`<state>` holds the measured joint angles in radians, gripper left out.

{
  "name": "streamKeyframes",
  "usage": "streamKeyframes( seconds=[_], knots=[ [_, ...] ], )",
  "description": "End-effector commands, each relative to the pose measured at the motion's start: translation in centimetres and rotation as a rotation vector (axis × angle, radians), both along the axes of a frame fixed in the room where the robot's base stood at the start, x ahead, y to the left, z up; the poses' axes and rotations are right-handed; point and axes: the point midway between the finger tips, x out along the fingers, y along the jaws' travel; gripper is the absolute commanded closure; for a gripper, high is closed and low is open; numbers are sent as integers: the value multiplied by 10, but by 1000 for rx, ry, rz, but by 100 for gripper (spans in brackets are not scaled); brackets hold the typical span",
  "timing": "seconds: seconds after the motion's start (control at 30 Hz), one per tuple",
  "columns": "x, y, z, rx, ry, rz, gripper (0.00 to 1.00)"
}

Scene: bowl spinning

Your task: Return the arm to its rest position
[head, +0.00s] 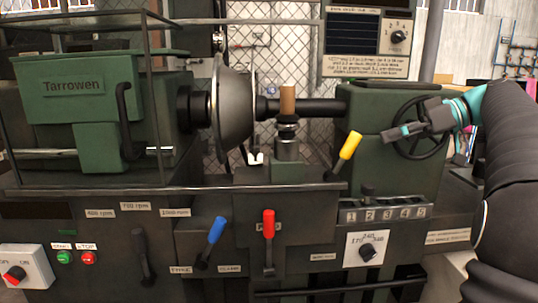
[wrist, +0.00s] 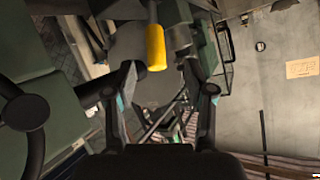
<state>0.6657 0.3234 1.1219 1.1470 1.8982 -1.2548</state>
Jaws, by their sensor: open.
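My gripper (head: 405,131) is at the right in the head view, in front of the black handwheel (head: 420,145) on the green tailstock. In the wrist view my gripper (wrist: 166,85) shows its two fingers spread apart with nothing held between them. A yellow-handled lever (head: 349,146) stands tilted to the left of my gripper in the head view. The yellow handle (wrist: 155,48) shows beyond the fingers in the wrist view. My dark arm comes in from the right edge of the head view.
The green spinning lathe carries a grey metal bowl (head: 234,107) on its spindle. Blue (head: 216,230) and red (head: 268,224) levers stand on the front panel. Wire mesh stands behind.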

Motion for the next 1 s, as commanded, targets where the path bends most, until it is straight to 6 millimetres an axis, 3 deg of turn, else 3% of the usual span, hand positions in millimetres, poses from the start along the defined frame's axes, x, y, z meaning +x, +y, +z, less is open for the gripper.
streamKeyframes(
  seconds=[0.03,0.2,0.5,0.7,1.0],
  knots=[
    [-5,20,-2,-19,52,-26,46],
    [-26,72,-29,-102,251,-159,46],
    [-96,136,-95,-289,487,-424,46],
    [-154,156,-147,-414,545,-603,46],
    [-233,157,-225,-548,483,-833,46]
  ],
)
